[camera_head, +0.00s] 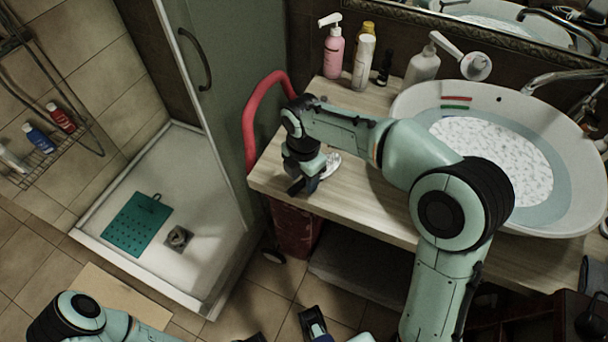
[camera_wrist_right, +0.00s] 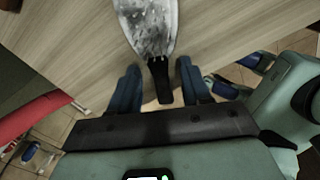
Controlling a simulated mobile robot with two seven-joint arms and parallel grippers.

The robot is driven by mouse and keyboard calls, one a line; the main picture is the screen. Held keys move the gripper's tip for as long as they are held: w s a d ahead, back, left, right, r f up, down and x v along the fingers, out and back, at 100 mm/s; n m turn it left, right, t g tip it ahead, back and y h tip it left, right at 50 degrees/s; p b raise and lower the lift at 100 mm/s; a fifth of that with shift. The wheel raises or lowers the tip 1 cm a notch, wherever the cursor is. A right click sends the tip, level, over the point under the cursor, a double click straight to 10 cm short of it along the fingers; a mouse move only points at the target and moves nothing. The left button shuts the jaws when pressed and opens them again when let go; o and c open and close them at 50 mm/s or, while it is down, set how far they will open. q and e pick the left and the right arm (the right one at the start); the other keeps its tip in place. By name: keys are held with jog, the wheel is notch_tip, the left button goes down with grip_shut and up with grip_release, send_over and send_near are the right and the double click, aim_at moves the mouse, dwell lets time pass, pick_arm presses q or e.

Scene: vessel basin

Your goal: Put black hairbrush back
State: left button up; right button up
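The black hairbrush (camera_wrist_right: 148,27) lies on the wooden counter with its pale bristle side up, and its black handle points toward my right gripper. In the head view the hairbrush (camera_head: 331,164) is partly hidden by my right gripper (camera_head: 305,183), at the counter's front left corner. In the right wrist view my right gripper (camera_wrist_right: 160,88) is open, with one blue finger on each side of the handle and gaps between. My left gripper (camera_head: 337,328) is low at the bottom edge of the head view, partly cut off, with its fingers apart and nothing seen between them.
The counter (camera_head: 350,203) bears a pink pump bottle (camera_head: 333,52), other bottles and a white basin (camera_head: 565,180). A red rail (camera_head: 252,112) curves beside its left end. A shower tray with a green mat (camera_head: 137,224) is at left. The counter's front left is mostly clear.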

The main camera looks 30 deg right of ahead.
aim_at(304, 181)
notch_tip(304, 181, up, 12)
jog(key=p, duration=0.2)
jog(key=shift+r+p, duration=0.2)
jog(key=shift+p, duration=0.15)
jog(key=shift+s+a, duration=0.1)
dwell(0.5)
